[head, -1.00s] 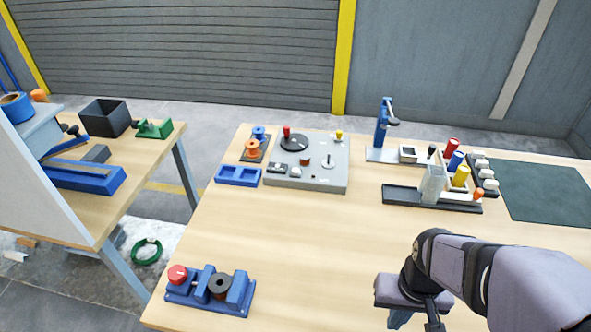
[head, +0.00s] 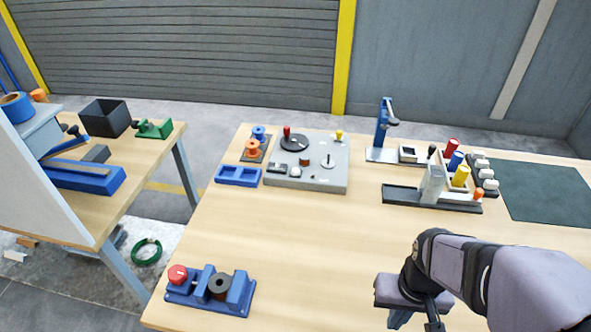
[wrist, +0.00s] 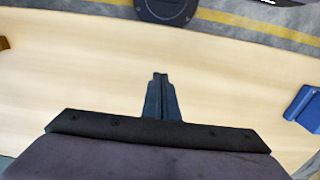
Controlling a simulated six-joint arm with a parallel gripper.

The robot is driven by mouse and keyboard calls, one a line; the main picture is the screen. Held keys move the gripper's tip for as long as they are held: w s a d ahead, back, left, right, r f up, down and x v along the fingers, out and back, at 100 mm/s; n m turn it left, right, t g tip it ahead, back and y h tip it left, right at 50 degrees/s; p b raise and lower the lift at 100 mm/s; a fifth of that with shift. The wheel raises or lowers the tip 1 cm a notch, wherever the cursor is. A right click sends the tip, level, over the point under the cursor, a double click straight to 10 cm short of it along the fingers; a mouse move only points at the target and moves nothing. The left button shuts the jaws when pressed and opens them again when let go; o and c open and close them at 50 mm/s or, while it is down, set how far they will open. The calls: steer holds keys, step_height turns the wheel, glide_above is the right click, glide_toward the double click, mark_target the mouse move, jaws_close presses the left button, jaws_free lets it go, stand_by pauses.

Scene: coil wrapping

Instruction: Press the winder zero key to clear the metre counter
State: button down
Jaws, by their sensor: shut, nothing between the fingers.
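The winder is a grey box (head: 335,178) at the back of the table in the head view. A dark disc with a red knob (head: 293,142) sits on its top, along with a yellow knob and a small spindle. Along its front left are a small dark-framed panel (head: 277,168) and a round white button (head: 296,169); I cannot read which one is the zero key. My gripper (wrist: 160,78) is shut and empty above bare table in the wrist view. In the head view it is at the lower right, well apart from the winder, its fingers mostly hidden.
A blue tray (head: 238,176) and a stand with orange and blue spools (head: 253,148) adjoin the winder's left. A blue fixture (head: 211,290) stands at the front left. A grey tray (head: 400,196) and coloured cylinders stand at the back right. The table's middle is clear.

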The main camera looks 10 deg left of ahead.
steer(key=w+a+r+t+y+p, duration=0.1)
steer(key=w+a+r, duration=0.1)
steer(key=w+a, duration=0.35)
steer(key=w+a+r+t+y+p, duration=0.1)
steer(key=w+a+r, duration=0.1)
steer(key=w, duration=0.7)
steer(key=w+a+r+t+p, duration=0.1)
steer(key=w+a+r+t, duration=0.15)
steer(key=w, duration=0.55)
step_height(320, 180, up, 6)
steer(key=m+t+y+p, duration=0.2)
steer(key=t+y+p, duration=0.1)
steer(key=p, duration=0.1)
glide_above(297, 175)
steer(key=shift+r, duration=0.2)
steer(key=shift+f, duration=0.1)
step_height(297, 175, down, 7)
steer(key=b, duration=0.6)
steer(key=shift+d+f, duration=0.1)
steer(key=shift+f+b, duration=0.75)
steer(key=shift+b, duration=0.25)
